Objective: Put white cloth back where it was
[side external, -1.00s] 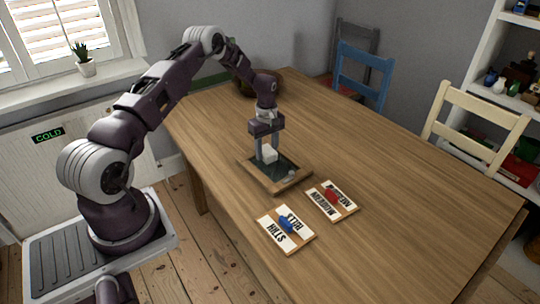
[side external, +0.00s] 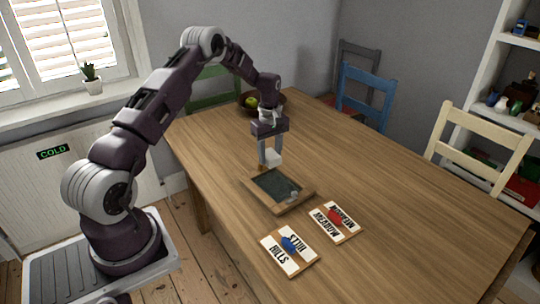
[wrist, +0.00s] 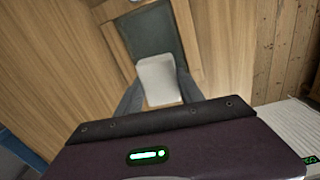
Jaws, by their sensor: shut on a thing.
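The white cloth (side external: 273,160) is a small white block-like piece held between the fingers of my gripper (side external: 270,152). In the wrist view the cloth (wrist: 158,80) sits between the two grey fingers (wrist: 158,95). My gripper is shut on it. It is at the far edge of the wood-framed slate (side external: 247,181), seemingly just above the table; the exact height is hard to tell. The slate's dark face is bare except for a small light object (side external: 293,194) near its right corner.
Two labelled cards lie in front of the slate, one with a blue item (side external: 290,244) and one with a red item (side external: 335,216). A dark bowl (side external: 243,103) with a green fruit stands at the back. The table's right side (side external: 400,200) is clear.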

